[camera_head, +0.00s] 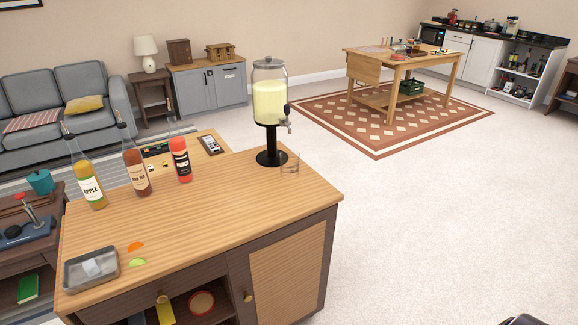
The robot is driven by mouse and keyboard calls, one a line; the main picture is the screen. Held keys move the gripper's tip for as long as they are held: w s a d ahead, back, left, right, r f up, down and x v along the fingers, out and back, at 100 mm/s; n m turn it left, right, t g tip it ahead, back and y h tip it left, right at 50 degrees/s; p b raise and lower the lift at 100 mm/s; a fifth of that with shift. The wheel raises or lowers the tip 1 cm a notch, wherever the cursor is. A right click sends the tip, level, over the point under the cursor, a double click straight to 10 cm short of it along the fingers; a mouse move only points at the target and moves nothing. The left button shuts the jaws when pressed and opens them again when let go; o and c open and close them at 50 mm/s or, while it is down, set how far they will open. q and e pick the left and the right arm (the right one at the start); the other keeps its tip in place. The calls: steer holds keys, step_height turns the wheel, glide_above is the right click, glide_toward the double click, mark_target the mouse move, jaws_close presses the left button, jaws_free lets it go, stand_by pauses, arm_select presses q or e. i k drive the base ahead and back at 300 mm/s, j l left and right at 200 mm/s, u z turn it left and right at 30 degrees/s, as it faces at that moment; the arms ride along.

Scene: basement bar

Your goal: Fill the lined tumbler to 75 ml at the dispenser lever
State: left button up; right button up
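A clear drinks dispenser (269,100) with pale yellow liquid stands on a black pedestal at the back right of the wooden bar counter (225,213). Its dark lever (287,109) and grey spout (285,124) are on its right side. A small clear tumbler (290,162) stands upright on the counter, below and slightly right of the spout. The tumbler looks empty, and its lines are too small to make out.
Bottles of apple (88,176), brown (136,170) and red (180,159) drink stand at the counter's back left. A grey metal tray (91,269) and orange and green slices lie at its front left. The counter's middle and the carpet at right are clear.

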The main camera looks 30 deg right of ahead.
mark_target(287, 107)
steer(key=i+l+u, duration=0.1)
steer(key=l, duration=0.45)
steer(key=i+l+u, duration=0.1)
steer(key=i+l, duration=0.15)
steer(key=l, duration=0.35)
steer(key=i+l+u, duration=0.1)
steer(key=l, duration=0.5)
steer(key=i+l+u, duration=0.1)
steer(key=l, duration=0.5)
steer(key=i+l+u, duration=0.1)
steer(key=i+l, duration=0.15)
steer(key=l, duration=0.35)
steer(key=i+l+u, duration=0.1)
steer(key=l, duration=0.5)
